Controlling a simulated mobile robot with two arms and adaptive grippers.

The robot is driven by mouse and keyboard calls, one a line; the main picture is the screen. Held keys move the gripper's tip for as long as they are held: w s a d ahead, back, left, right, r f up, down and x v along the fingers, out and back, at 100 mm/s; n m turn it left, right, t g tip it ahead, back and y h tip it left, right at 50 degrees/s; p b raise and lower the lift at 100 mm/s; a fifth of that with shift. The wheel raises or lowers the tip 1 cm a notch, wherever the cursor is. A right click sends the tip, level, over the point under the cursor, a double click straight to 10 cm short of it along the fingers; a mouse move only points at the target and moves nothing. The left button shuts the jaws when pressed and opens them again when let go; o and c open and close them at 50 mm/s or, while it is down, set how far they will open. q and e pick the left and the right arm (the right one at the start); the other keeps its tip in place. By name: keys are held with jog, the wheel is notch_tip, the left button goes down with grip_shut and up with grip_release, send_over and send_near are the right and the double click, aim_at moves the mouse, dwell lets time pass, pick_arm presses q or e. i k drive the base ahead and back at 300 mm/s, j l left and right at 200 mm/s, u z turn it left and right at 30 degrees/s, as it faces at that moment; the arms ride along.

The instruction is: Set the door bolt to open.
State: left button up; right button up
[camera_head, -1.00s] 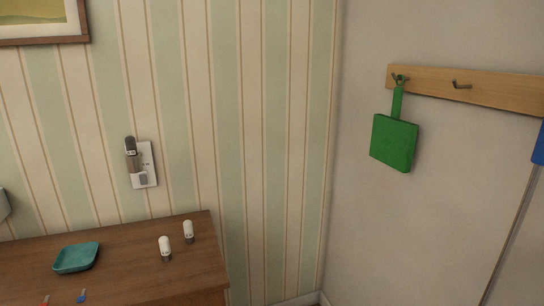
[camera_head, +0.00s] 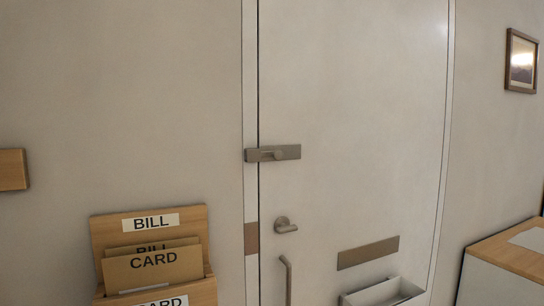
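The door bolt (camera_head: 273,154) is a grey metal slide bolt with a small knob, mounted across the left edge of the white door (camera_head: 350,110). Its left end reaches over the gap onto the door frame (camera_head: 250,90). A round lever handle (camera_head: 285,225) sits below it, with a vertical pull handle (camera_head: 286,278) lower down. Neither of my grippers shows in the head view.
A wooden letter rack (camera_head: 150,222) with BILL and CARD labels hangs left of the door. A mail slot plate (camera_head: 368,252) and a white open tray (camera_head: 385,292) are low on the door. A wooden-topped cabinet (camera_head: 510,250) stands at the right.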

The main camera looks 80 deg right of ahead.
aim_at(277, 155)
jog(key=z, duration=2.7)
